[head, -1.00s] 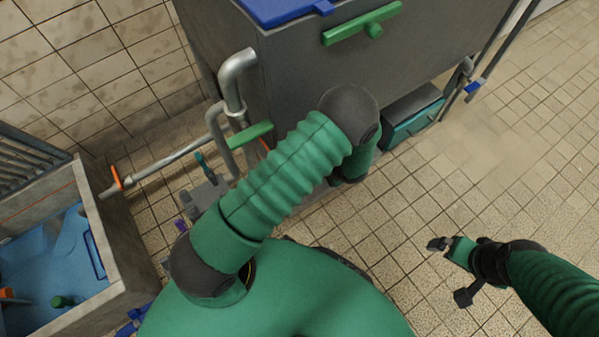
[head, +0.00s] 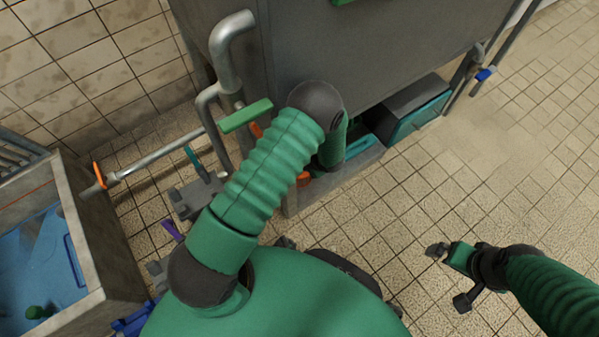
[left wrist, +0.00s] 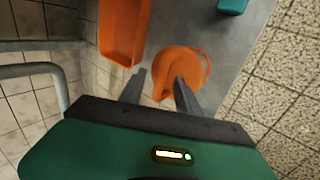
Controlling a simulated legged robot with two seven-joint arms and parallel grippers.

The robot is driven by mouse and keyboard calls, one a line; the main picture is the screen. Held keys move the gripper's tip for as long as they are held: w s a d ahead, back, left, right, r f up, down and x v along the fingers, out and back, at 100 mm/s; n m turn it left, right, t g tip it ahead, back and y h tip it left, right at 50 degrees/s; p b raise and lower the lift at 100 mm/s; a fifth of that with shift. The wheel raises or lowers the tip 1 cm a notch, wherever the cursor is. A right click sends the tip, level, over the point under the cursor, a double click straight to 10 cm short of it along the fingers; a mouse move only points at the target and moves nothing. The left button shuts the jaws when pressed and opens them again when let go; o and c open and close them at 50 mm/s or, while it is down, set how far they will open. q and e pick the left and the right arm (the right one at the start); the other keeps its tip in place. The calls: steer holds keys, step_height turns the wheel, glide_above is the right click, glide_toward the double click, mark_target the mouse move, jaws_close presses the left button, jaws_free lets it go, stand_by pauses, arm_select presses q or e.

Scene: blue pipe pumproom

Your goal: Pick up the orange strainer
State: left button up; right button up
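The orange strainer (left wrist: 193,62) shows in the left wrist view as a round, slotted orange piece on a grey surface (left wrist: 170,25). Its narrow end (left wrist: 161,88) points toward my left gripper (left wrist: 158,79). The fingers are apart, with part of the strainer showing between their tips; I cannot tell whether they touch it. In the head view my left arm hides the left gripper, and a small orange patch (head: 303,180) shows beside the arm. My right gripper (head: 449,275) is over the floor at the right, its fingers apart and empty.
An orange box-like container (left wrist: 123,30) lies left of the strainer. A teal item (left wrist: 232,5) is at the top. A large grey tank (head: 370,50) stands above, with pipes (head: 232,45) at its left. A basin (head: 85,235) is at left. Floor at right is clear.

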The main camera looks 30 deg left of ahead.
arm_select(q)
jaws_close()
steer(key=shift+s, duration=0.1)
stand_by(1.2)
